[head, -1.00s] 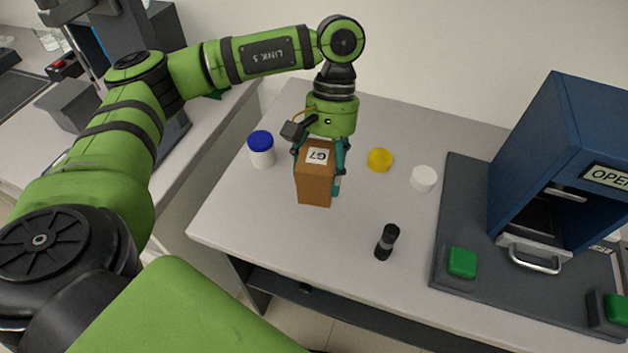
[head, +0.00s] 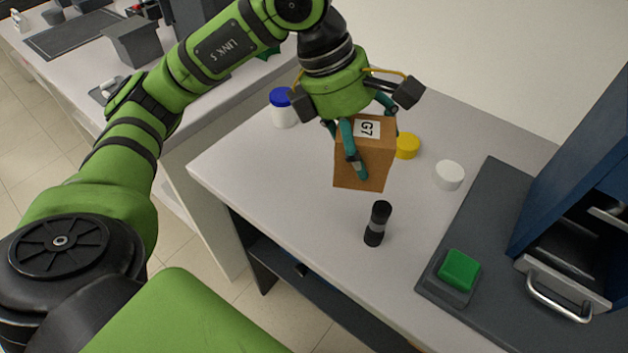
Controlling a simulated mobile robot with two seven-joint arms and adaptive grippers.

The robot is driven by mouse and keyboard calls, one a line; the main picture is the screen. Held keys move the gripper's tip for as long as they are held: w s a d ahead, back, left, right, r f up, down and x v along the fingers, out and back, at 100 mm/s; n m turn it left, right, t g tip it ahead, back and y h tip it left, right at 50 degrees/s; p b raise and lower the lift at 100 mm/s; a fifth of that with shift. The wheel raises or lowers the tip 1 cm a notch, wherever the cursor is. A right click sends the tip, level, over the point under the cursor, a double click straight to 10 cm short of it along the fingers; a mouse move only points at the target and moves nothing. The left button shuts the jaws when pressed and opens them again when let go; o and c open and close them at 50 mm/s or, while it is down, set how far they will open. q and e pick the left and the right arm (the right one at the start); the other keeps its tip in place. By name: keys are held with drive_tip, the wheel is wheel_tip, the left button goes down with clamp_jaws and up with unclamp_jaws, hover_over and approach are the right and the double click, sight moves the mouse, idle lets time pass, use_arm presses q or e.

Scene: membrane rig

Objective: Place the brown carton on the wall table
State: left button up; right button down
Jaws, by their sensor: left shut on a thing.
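The brown carton (head: 374,172), with a white label reading G7 on its top, is in the middle of the head view. My left gripper (head: 368,150) is shut on it, with teal fingers on its sides. The carton appears raised over the light grey table (head: 275,190), though its underside is hidden and I cannot tell the gap. I cannot tell from the picture whether this table is the wall table; it stands by the white wall. My right gripper is not in view.
A white jar with a blue lid (head: 283,108), a yellow lid (head: 407,146), a white lid (head: 450,175) and a black vial (head: 377,223) stand around the carton. A blue press with a handle (head: 558,298) and a green button (head: 459,269) are at right. The table's front left is clear.

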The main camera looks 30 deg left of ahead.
use_arm(q)
drive_tip(key=n+b, duration=0.1)
drive_tip(key=n, duration=0.1)
drive_tip(key=n+t+y+b, duration=0.1)
drive_tip(key=n, duration=0.1)
drive_tip(key=f+n+t+b, duration=0.1)
drive_tip(key=n, duration=0.1)
drive_tip(key=shift+a+n+y, duration=0.2)
drive_tip(key=shift+n+y, duration=0.1)
drive_tip(key=shift+n, duration=0.4)
drive_tip(key=shift+a+f, duration=0.1)
drive_tip(key=shift+a, duration=0.15)
drive_tip(key=w+a+f, duration=0.1)
drive_tip(key=a+f, duration=0.2)
drive_tip(key=w+a+f, duration=0.1)
drive_tip(key=a+f, duration=0.3)
drive_tip(key=w+a+f, duration=0.1)
drive_tip(key=a+f, duration=0.2)
drive_tip(key=shift+w+a+f, duration=0.35)
drive_tip(key=shift+a+f, duration=0.05)
